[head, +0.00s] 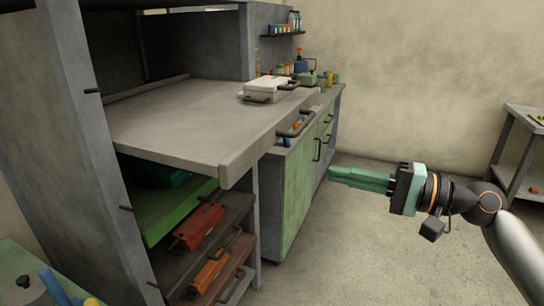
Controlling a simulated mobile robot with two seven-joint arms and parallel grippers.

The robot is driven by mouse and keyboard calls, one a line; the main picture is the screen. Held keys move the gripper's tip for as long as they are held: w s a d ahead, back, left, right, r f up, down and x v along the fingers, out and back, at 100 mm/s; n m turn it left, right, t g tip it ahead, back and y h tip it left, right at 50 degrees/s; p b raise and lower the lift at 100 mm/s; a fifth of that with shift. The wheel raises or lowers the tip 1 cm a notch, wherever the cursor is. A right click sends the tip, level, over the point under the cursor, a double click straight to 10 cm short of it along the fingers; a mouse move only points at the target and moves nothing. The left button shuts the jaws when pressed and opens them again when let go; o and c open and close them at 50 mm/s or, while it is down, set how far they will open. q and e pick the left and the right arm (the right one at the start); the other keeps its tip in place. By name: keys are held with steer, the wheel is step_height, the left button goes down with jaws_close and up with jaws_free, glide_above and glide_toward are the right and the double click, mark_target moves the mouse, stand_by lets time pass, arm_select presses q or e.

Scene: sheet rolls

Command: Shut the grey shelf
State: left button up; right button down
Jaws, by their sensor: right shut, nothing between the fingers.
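The grey shelf (185,112) is a broad flat board, pulled out of the grey cabinet (75,120) and jutting toward the right. A dark handle (296,126) is at the right end of its front edge. A light box with dark handles (267,90) shows at its far right corner; I cannot tell whether it rests on the shelf or behind it. My right gripper (338,175) is to the right of the shelf's front, apart from it, with its green fingers shut and empty, pointing left. My left gripper is out of view.
Below the shelf are a green board (180,212), a red toolbox (199,226) and an orange toolbox (210,270) on lower shelves. A green-fronted counter (297,190) stands behind. A grey table (525,150) is at the far right. The floor (360,250) between is clear.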

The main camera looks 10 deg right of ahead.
mark_target(259, 158)
steer(key=p+x, duration=0.3)
steer(key=x, duration=0.9)
steer(key=shift+s+r, duration=0.1)
steer(key=shift+r, duration=0.05)
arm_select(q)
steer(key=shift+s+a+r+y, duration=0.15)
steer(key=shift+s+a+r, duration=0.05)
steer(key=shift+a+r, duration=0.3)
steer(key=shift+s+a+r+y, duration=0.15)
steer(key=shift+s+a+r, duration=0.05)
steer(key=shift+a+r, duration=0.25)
arm_select(e)
steer(key=shift+w+a, duration=0.35)
steer(key=shift+a, duration=0.1)
